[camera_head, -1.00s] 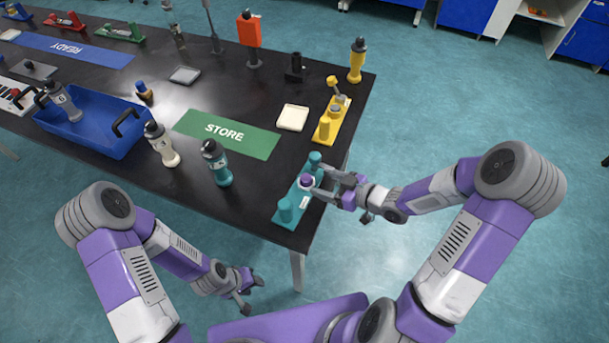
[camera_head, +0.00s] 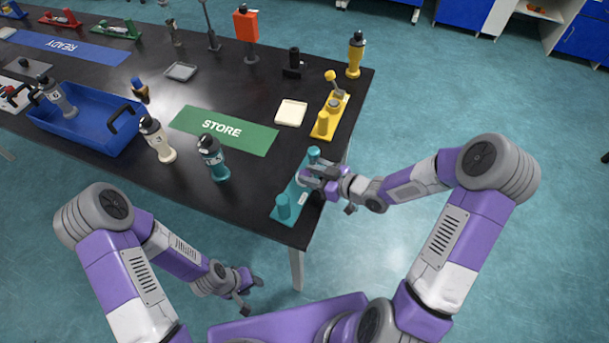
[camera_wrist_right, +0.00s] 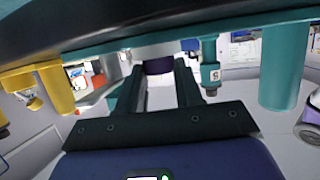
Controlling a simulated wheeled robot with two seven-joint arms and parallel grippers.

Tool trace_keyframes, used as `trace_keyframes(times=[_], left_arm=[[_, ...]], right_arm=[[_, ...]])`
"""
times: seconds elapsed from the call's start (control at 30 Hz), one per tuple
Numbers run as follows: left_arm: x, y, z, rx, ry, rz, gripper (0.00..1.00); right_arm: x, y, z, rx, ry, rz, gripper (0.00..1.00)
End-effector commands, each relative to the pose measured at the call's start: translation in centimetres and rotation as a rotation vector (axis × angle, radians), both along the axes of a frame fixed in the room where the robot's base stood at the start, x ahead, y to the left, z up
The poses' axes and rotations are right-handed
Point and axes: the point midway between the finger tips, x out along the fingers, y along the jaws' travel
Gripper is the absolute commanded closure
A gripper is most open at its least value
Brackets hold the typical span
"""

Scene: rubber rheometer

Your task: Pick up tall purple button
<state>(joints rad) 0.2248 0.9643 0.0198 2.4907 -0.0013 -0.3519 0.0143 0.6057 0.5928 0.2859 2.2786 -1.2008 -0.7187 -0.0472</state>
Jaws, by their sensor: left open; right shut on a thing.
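The teal base (camera_head: 297,192) lies along the table's front right corner, with a teal post (camera_head: 283,206) at its near end and another (camera_head: 314,153) at its far end. My right gripper (camera_head: 310,177) is over the middle of this base and mostly hides what is there. In the right wrist view, which looks upside down, the purple button (camera_wrist_right: 158,65) shows as a dark purple piece between the fingertips. My right gripper is shut on it. Whether it is clear of the base I cannot tell. My left gripper (camera_head: 248,287) is open and empty, off the table's front edge.
A yellow base (camera_head: 328,124) with posts stands behind the teal one. A teal bottle (camera_head: 211,158) and a cream bottle (camera_head: 157,139) stand left of it, near the green STORE mat (camera_head: 222,130). A blue tray (camera_head: 85,132) is further left.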

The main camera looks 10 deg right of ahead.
Motion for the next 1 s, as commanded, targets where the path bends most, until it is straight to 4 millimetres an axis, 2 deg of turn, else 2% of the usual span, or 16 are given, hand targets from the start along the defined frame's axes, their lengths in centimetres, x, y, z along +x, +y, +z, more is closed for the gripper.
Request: trace_keyframes(times=[0.03, 0.07, 0.33, 0.47, 0.7, 0.83, 1.0], left_arm=[[0.0, 0.0, 0.0, 0.000, 0.000, 0.000, 0.57], [0.0, 0.0, 0.0, 0.000, 0.000, 0.000, 0.57], [0.0, 0.0, 0.3, 0.000, 0.000, 0.000, 0.57], [0.0, 0.0, 1.2, 0.000, 0.000, 0.000, 0.57], [0.0, 0.0, 3.3, 0.000, 0.000, 0.000, 0.57], [0.0, 0.0, 4.0, 0.000, 0.000, 0.000, 0.57], [0.0, 0.0, 4.2, 0.000, 0.000, 0.000, 0.57]], right_arm=[[0.0, 0.0, 0.0, 0.000, 0.000, 0.000, 0.94], [0.0, 0.0, 0.0, 0.000, 0.000, 0.000, 0.99], [0.0, 0.0, 0.6, -0.002, -0.002, 0.000, 0.99], [0.0, 0.0, 2.8, -0.003, -0.004, 0.000, 0.99], [0.0, 0.0, 7.8, -0.002, -0.004, 0.000, 0.99], [0.0, 0.0, 9.4, -0.002, -0.003, 0.000, 0.99], [0.1, 0.0, 10.1, 0.000, 0.000, -0.002, 0.99]])
